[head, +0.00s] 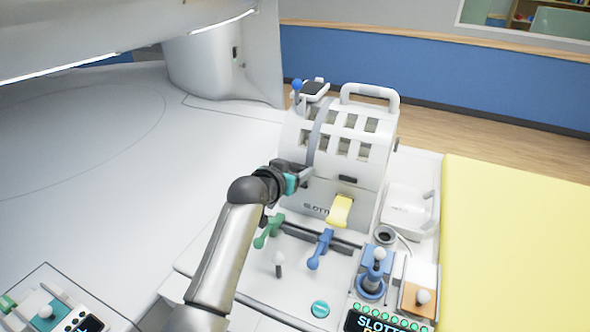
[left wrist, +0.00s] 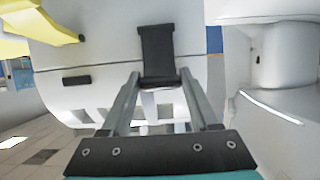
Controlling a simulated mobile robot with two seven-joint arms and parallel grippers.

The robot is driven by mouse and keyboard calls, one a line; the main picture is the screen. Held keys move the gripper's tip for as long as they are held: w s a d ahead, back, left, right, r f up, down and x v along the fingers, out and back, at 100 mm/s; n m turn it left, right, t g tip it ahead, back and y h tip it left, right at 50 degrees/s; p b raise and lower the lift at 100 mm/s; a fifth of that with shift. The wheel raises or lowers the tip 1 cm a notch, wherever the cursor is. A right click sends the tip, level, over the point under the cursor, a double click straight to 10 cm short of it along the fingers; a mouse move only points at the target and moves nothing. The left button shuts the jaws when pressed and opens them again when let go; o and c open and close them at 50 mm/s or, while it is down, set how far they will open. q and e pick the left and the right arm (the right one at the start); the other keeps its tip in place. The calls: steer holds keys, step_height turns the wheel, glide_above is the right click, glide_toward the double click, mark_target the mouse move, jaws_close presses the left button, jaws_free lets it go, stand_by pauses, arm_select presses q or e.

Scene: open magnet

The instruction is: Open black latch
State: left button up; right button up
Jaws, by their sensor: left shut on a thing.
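The black latch (left wrist: 157,45) is a dark strap on the white drum-shaped machine (left wrist: 105,58) in the left wrist view. Its lower end lies between the two fingertips of my left gripper (left wrist: 160,76), which is shut on it. In the head view my left gripper (head: 305,176) reaches the left side of the slotted machine (head: 320,190), above the green lever (head: 267,232). There the wrist and fingers mostly hide the latch. My right gripper is not in view.
A yellow lever (head: 340,211) and a blue lever (head: 320,248) stand close to the right of my left arm. Joysticks (head: 371,275) and a lit panel (head: 385,322) are at the front. A white handle (head: 370,92) tops the machine. A yellow surface (head: 520,240) lies right.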

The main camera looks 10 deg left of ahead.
arm_select(q)
jaws_close()
steer(key=shift+f, duration=0.15)
steer(key=shift+s+a+f+t+h+b, duration=0.15)
steer(key=shift+s+f+t+h+b, duration=0.3)
steer(key=shift+t+b, duration=1.2)
steer(key=shift+s+a+f+t+h+b, duration=0.2)
steer(key=shift+s+f+t+h+b, duration=0.3)
steer(key=shift+b, duration=2.15)
steer(key=shift+s+a+f+t+h+b, duration=0.15)
steer(key=shift+s+f+t+b, duration=0.2)
steer(key=shift+s+t+b, duration=1.2)
steer(key=shift+w+g+b, duration=0.4)
steer(key=shift+w+b, duration=0.15)
steer(key=shift+w, duration=0.3)
